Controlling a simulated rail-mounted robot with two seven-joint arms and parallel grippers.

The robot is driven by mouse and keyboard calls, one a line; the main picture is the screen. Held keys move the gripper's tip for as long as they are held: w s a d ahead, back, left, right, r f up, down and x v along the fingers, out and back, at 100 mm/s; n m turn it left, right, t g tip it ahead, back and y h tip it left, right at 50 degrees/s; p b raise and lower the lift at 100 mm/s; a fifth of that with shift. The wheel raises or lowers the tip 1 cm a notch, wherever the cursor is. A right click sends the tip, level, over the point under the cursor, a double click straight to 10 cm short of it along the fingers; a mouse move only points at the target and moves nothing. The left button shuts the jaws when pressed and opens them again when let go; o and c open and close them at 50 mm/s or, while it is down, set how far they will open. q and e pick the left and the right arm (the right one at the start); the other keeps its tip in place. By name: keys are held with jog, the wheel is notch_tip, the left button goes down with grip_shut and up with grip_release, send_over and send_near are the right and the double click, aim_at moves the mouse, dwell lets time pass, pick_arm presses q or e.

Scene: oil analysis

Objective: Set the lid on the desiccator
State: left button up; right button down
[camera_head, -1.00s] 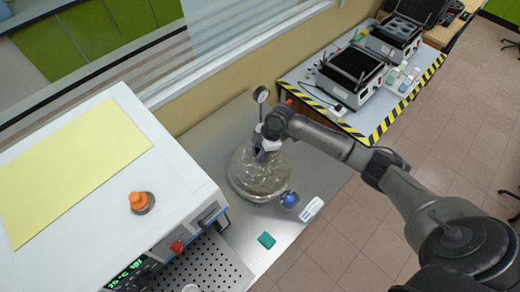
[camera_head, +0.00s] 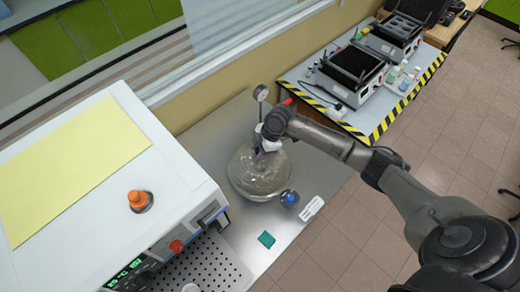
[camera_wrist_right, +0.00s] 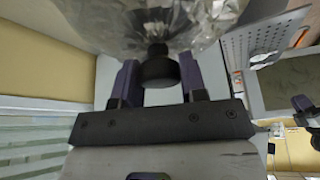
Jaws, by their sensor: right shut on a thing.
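The glass desiccator (camera_head: 258,188) stands on the steel bench, a round clear vessel below my right gripper. My right gripper (camera_head: 264,148) is over its top. In the right wrist view the gripper (camera_wrist_right: 158,78) is shut on the dark knob of the lid (camera_wrist_right: 150,22), with a purple finger on each side. The clear lid and the vessel overlap in the head view, so I cannot tell whether they touch.
A blue-capped item (camera_head: 290,198) and a white label-like piece (camera_head: 312,209) are right of the desiccator. A gauge (camera_head: 261,93) stands behind it. A green pad (camera_head: 266,239) lies in front. The white instrument (camera_head: 100,180) bounds the left side.

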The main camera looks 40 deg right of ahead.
jog(key=c, duration=0.8)
grip_release()
jog(key=shift+o, duration=1.1)
jog(key=shift+f, duration=0.1)
jog(key=shift+d, duration=0.1)
jog(key=shift+d+r, duration=0.1)
jog(key=shift+r, duration=0.25)
jog(key=b+v, duration=0.2)
jog(key=v, duration=1.1)
